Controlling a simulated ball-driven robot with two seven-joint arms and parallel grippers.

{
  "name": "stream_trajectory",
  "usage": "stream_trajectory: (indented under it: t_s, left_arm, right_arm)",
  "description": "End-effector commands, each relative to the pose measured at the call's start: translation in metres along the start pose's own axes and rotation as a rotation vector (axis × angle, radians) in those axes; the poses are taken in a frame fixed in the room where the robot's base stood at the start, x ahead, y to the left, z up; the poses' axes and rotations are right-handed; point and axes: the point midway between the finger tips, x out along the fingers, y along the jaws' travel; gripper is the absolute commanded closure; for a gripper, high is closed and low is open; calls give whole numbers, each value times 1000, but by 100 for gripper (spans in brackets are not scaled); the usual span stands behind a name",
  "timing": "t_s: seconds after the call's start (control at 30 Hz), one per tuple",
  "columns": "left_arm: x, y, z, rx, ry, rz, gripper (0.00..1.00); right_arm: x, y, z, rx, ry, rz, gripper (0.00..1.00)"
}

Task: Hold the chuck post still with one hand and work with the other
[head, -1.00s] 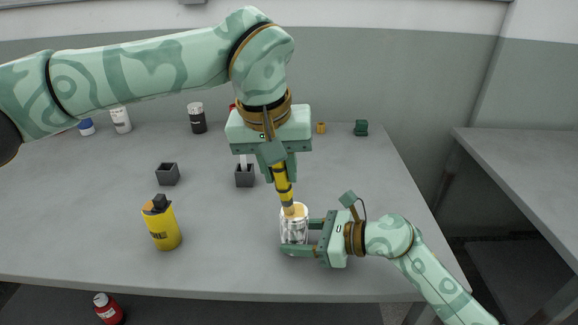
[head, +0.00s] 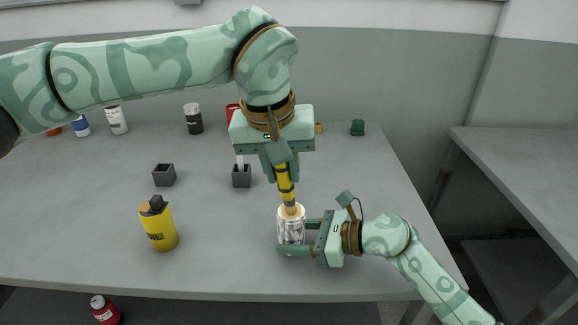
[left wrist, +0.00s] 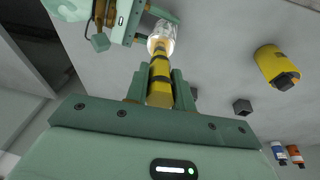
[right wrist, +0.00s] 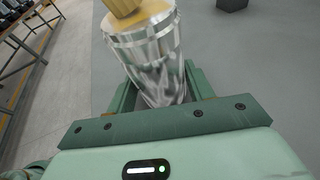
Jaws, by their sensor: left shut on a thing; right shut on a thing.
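The chuck post (head: 291,228) is a shiny silver cylinder standing near the table's front right. My right gripper (head: 301,238) is shut around it from the right. The post also fills the middle of the right wrist view (right wrist: 155,62). My left gripper (head: 283,174) is above the post, pointing down, shut on a yellow-and-black banded tool (head: 286,188). The tool is nearly upright, and its lower end meets the post's top, where a tan-gold part (right wrist: 122,7) shows. Whether it is seated inside or only resting there is hidden. The left wrist view shows the tool (left wrist: 159,80) lined up with the post.
A yellow canister (head: 158,228) stands left on the table. Two dark square holders (head: 164,175) (head: 241,177) sit further back. Bottles (head: 193,118) and a green block (head: 357,127) line the back. A red bottle (head: 106,311) is below the front edge.

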Motion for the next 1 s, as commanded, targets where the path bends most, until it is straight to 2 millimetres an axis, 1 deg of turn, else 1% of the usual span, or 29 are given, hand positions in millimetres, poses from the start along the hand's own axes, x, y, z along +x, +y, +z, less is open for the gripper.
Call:
stream_trajectory:
  t_s: [0.13,0.23,0.57,1.0]
  left_arm:
    - [-1,-10,2,-1,-2,-2,98]
    - [-2,-14,2,0,-3,-1,98]
    - [2,-16,-14,-2,-3,-1,98]
    - [4,6,-18,1,-1,-1,98]
  right_arm:
    - [0,0,0,0,-1,0,61]
    - [0,0,0,0,-1,0,61]
    - [0,0,0,0,-1,0,61]
    - [0,0,0,0,0,0,61]
